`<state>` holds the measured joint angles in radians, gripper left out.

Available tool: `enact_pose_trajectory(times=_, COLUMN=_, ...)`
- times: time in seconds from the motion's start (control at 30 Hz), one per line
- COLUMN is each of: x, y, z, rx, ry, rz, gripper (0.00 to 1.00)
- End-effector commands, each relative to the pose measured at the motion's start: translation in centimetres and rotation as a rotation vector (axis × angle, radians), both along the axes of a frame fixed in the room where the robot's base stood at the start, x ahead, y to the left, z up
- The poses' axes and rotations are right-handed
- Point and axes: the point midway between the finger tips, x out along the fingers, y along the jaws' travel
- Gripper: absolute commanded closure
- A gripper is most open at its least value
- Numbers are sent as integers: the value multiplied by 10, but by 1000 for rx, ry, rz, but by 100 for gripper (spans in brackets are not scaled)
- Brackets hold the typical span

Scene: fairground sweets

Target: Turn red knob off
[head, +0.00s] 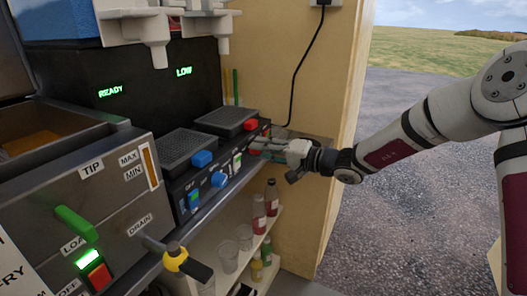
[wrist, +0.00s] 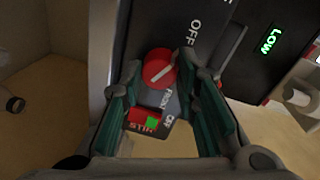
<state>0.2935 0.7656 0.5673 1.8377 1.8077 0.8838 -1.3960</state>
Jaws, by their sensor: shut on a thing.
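In the head view my gripper (head: 262,147) reaches the right end of the control panel from the right and largely hides the knob there.
A blue knob (head: 219,179) is further left on the panel. Bottles (head: 259,212) stand on a shelf below. A wooden wall (head: 305,100) with a hanging cable is behind.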

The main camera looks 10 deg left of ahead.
Motion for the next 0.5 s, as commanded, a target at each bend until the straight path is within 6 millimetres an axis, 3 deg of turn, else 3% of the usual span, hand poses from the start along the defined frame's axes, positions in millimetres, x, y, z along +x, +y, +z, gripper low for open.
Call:
enact_pose_trajectory(times=0.03, x=0, y=0, z=0, rx=0, ry=-2, rz=1, gripper=70)
enact_pose_trajectory(times=0.1, x=0, y=0, z=0, rx=0, ry=-1, rz=1, gripper=54)
enact_pose_trajectory(times=0.13, x=0, y=0, z=0, rx=-1, ry=-1, rz=1, gripper=51)
enact_pose_trajectory(times=0.5, x=-2, y=-4, z=0, rx=0, ry=0, rz=1, gripper=51)
